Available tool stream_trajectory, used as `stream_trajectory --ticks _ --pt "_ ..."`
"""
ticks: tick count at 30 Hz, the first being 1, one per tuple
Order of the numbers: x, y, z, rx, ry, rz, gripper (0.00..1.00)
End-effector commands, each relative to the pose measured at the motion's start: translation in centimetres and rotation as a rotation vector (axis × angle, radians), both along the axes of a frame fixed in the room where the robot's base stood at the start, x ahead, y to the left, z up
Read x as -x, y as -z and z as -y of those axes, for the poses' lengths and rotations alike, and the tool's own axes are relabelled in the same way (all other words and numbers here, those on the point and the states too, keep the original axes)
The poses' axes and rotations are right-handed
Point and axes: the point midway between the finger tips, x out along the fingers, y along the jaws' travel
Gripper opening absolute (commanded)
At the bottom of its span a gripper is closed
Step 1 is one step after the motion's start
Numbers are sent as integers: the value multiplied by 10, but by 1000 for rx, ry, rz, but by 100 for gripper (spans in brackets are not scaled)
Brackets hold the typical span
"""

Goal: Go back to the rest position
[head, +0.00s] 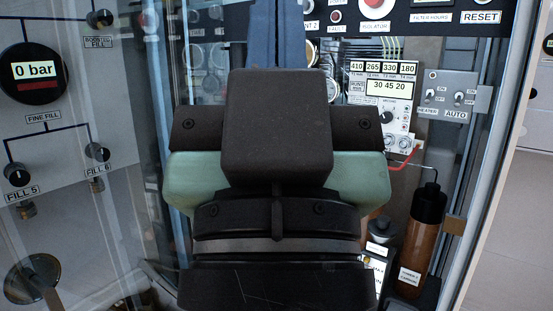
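A large black block with pale green sides fills the middle of the head view. It is the end part of my own arm, with my gripper (276,130), seen close up. No fingertips show, so I cannot tell whether they are open or shut, or whether anything is held. Black collars and a grey metal band lie below the block. The arm end stands in front of a glass-fronted cabinet (470,150) and hides its middle. I cannot tell how far it is from the cabinet.
On the left is a grey panel with a round gauge reading 0 bar (34,72) and several black knobs. Behind my arm at right are a control unit (383,90), a switch box (455,92) and a brown bottle (417,240) with a black cap. A white surface (520,220) lies far right.

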Motion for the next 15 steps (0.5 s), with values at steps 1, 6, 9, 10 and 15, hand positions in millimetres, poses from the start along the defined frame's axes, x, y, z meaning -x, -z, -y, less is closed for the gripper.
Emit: stream_trajectory --ticks 1,6,9,10,15 --pt "0 -33 0 1 1 -1 0" --pt "-1 -86 0 1 1 -2 0" --pt "-1 -117 0 1 1 -2 0" --pt "-1 -126 0 1 1 -2 0" --pt "-1 -179 0 2 1 -3 0"
